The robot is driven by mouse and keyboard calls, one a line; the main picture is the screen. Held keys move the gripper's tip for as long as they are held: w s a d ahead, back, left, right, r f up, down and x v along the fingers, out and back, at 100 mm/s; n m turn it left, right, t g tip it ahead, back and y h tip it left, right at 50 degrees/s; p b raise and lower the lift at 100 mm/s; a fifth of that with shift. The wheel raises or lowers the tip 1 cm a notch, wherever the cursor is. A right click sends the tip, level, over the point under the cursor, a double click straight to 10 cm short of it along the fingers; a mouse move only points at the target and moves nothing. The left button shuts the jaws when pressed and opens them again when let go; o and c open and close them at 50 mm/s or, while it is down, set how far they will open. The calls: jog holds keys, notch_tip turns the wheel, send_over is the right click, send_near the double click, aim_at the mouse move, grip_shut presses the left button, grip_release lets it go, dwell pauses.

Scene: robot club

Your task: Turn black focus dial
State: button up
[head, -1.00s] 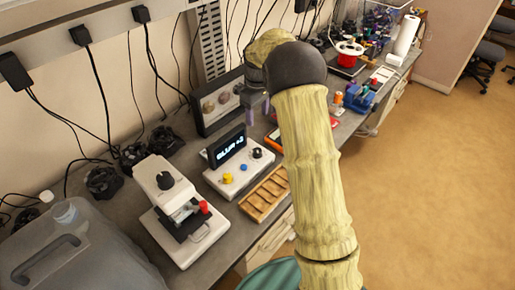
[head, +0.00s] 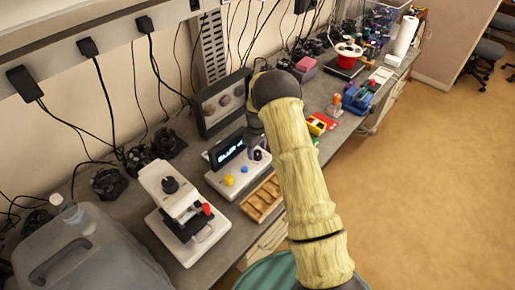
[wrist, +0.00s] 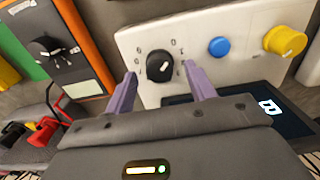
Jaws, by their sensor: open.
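The black focus dial (wrist: 159,64) sits on the white panel of the control box (wrist: 205,68), with printed marks around it. It also shows in the head view, partly hidden by my gripper, at the right end of the box (head: 247,178). My gripper (wrist: 159,70) is open, its two purple fingers on either side of the dial in the wrist view. I cannot tell whether they touch it. The box's dark display (head: 228,151) shows text starting with "BLUR", too small to read fully.
On the same panel are a blue button (wrist: 219,46) and a yellow knob (wrist: 285,41). An orange-edged meter (wrist: 62,48) is beside the box.

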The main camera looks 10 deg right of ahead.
jog(key=shift+s+f, duration=0.1)
jog(key=shift+f, duration=0.6)
jog(key=shift+d, duration=0.1)
jog(key=c, duration=1)
jog(key=shift+o, duration=0.2)
